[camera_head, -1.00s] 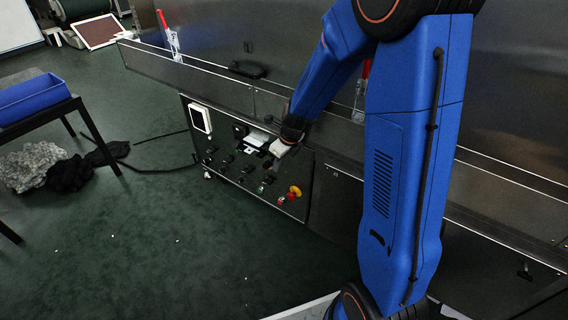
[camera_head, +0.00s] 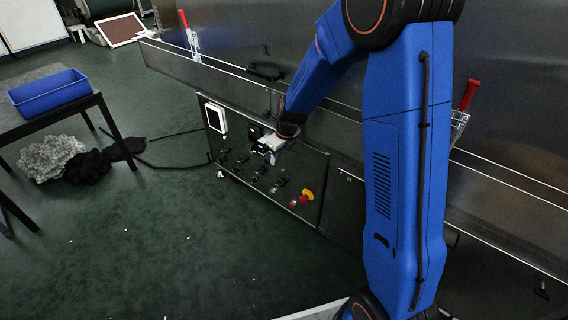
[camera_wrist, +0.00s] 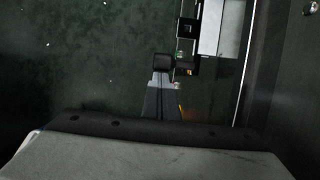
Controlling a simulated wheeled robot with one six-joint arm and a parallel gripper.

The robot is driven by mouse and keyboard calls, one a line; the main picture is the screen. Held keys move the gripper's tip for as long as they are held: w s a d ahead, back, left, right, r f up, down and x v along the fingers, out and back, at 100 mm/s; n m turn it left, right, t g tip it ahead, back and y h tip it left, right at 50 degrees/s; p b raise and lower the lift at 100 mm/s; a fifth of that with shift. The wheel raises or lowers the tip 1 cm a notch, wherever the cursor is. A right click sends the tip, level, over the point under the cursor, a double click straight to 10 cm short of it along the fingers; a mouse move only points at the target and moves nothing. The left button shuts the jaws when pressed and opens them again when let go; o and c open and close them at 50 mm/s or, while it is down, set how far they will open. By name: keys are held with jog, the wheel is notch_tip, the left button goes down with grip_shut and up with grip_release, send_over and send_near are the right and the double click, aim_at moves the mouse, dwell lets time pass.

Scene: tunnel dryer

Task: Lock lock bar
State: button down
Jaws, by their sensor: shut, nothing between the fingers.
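A long steel bar (camera_head: 228,82) with a black handle (camera_head: 266,71) runs across the front of the dryer; I take it to be the lock bar. A clamp with a red upright handle (camera_head: 184,19) stands at its left end. Another red-handled clamp (camera_head: 468,96) stands right of my arm, its lower part partly hidden. My gripper (camera_head: 268,152) is below the bar, in front of the control panel, apart from both red handles. In the wrist view my gripper (camera_wrist: 163,64) is shut and empty, pointing down over the panel and dark floor.
The control panel (camera_head: 240,172) carries several knobs, a white-framed display (camera_head: 215,117) and a red-yellow stop button (camera_head: 306,196). A table (camera_head: 60,112) with a blue bin (camera_head: 48,92) stands left, near grey and black cloth heaps (camera_head: 50,157). The floor between is mostly clear.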

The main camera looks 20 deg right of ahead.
jog(key=shift+w+a+r, duration=0.1)
jog(key=shift+w, duration=0.15)
jog(key=shift+w+r, duration=0.1)
jog(key=shift+r, duration=0.05)
jog(key=v, duration=1.7)
jog(key=shift+s, duration=0.3)
